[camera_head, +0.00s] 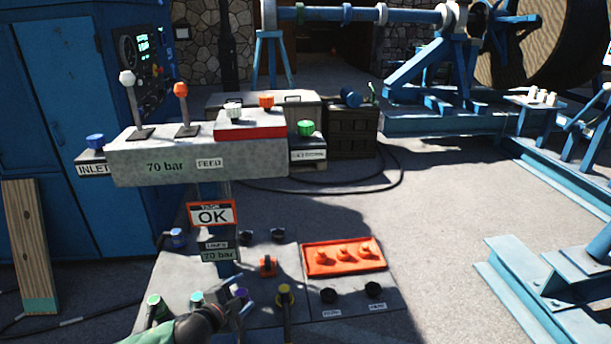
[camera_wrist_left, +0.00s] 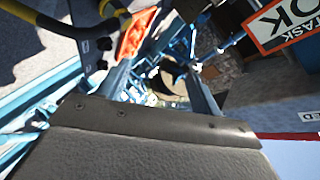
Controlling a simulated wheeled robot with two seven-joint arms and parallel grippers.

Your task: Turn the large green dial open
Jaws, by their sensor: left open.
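A green knob (camera_head: 305,128) sits on a labelled block at the right end of the grey console. A second green-capped control (camera_head: 153,300) stands at the lower left panel; the frames do not make clear which one is the large dial. My left gripper (camera_head: 240,304) is open and empty over the lower panel, beside a purple-capped control (camera_head: 240,294) and right of the green-capped one. It is well below the console's green knob. In the left wrist view its open fingers (camera_wrist_left: 160,80) show nothing between them up close, and no green control is visible. My right gripper is not in view.
The console (camera_head: 200,160) carries two levers, white and orange knobs and a blue INLET knob (camera_head: 95,141). An OK sign (camera_head: 212,214) hangs below. The lower panel holds a yellow-topped control (camera_head: 285,293) and an orange plate (camera_head: 343,256).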

